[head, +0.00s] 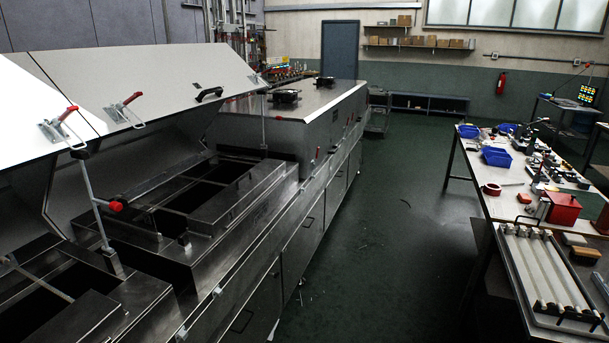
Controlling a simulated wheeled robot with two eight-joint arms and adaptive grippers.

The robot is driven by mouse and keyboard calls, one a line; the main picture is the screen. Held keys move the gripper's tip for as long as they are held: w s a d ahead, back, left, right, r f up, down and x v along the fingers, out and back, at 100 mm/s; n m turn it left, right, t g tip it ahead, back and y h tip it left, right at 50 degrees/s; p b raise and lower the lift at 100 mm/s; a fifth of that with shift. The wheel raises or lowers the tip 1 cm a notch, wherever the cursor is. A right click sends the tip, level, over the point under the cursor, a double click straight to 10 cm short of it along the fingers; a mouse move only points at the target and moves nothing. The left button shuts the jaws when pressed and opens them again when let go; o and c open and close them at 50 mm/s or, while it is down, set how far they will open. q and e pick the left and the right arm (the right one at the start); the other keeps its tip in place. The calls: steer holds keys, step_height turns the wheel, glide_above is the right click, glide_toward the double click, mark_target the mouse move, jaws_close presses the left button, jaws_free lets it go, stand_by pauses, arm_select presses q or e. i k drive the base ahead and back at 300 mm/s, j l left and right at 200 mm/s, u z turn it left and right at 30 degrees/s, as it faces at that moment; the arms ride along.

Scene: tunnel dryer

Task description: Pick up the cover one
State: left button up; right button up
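The tunnel dryer (290,220) runs along the left in the head view. Its nearer sections have raised, tilted metal covers (165,90) with red-handled clamps (125,107) and a black handle (209,95). A red-knobbed support rod (98,210) stands under the nearest raised cover. The open sections show dark, framed openings (190,190). A farther section has a closed metal cover (310,100) with black fittings (285,98) on top. I cannot tell which cover is called one. Neither gripper is in view.
A workbench (480,203) on the right holds blue bins (496,156), a red box (563,207), tools and a framed rack of pale rollers (548,272). The dark green floor (400,230) between dryer and bench is mostly clear. A blue door (340,50) is at the back.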

mark_target(211, 218)
steer(key=i+z, duration=0.35)
steer(key=i, duration=1.35)
